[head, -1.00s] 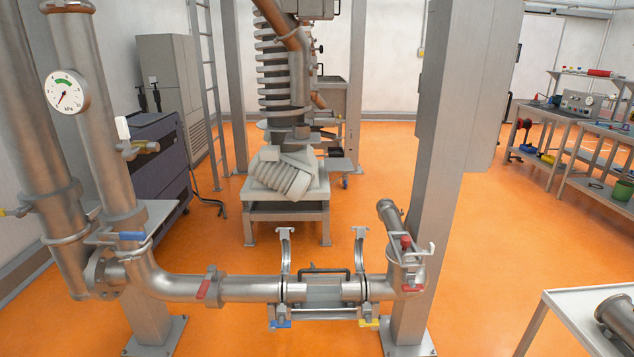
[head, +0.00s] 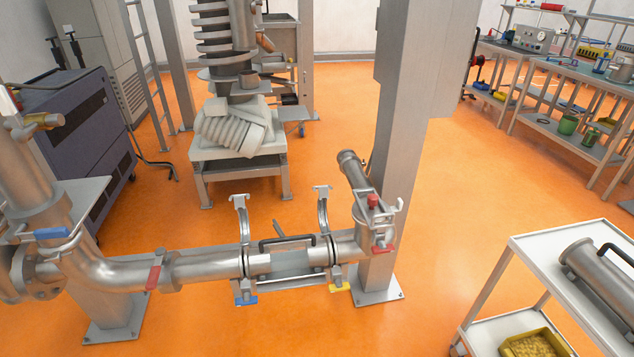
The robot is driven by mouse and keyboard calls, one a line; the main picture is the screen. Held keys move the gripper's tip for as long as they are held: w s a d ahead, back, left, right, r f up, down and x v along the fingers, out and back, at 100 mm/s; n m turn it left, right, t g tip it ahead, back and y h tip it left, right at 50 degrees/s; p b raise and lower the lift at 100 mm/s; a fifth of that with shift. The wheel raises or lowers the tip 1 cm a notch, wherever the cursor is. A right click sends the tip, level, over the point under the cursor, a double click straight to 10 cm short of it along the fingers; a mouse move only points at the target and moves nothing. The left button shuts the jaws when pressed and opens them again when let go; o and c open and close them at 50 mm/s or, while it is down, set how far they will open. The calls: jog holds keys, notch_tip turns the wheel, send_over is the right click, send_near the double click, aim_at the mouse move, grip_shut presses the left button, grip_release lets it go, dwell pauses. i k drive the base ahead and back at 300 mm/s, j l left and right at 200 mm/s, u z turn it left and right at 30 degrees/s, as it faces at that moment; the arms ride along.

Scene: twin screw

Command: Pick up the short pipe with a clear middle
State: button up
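The short pipe with a clear middle (head: 258,264) appears to sit in the gap of the pipe line in the head view. It has metal ends, a see-through middle and a dark handle (head: 287,242) on top. A grey cradle (head: 290,281) lies below it. The left clamp (head: 241,217) and the right clamp (head: 322,208) stand swung open at its two ends. My gripper is not in view, so its state and place are hidden.
A white cart (head: 520,260) at lower right carries a metal pipe (head: 596,273) with a black handle, cut off by the frame edge. A yellow bin (head: 533,347) sits on its lower shelf. A grey post (head: 396,170) stands behind the line. Open orange floor lies between line and cart.

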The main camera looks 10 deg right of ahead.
aim_at(262, 260)
jog(key=i, duration=1.55)
jog(key=k+j, duration=0.45)
jog(key=j, duration=0.25)
jog(key=u, duration=1.05)
jog(key=i, duration=0.05)
